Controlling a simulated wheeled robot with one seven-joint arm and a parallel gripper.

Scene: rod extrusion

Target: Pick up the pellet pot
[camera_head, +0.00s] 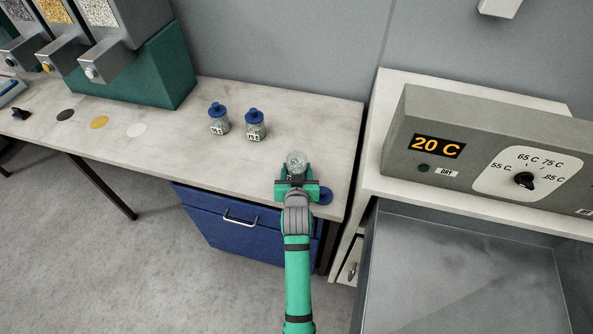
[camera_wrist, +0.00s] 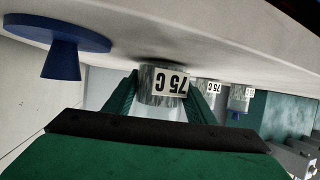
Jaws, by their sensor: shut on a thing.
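The open pellet pot (camera_head: 296,160) is a clear pot with pale contents, near the front right of the bench. In the wrist view the pot (camera_wrist: 163,85) appears upside down, with a "75 C" label, between the two green fingers. My gripper (camera_head: 297,176) is shut on it; it also shows in the wrist view (camera_wrist: 162,92). A blue lid with a knob (camera_head: 326,196) lies on the bench just right of my gripper, and the lid shows in the wrist view (camera_wrist: 60,40). I cannot tell if the pot touches the bench.
Two blue-lidded pots (camera_head: 218,120) (camera_head: 255,126) stand farther back on the bench (camera_head: 180,165). Three coloured discs (camera_head: 99,122) and hoppers (camera_head: 110,45) are at the left. A dryer (camera_head: 480,150) showing "20 C" stands right. Bare bench lies left of my gripper.

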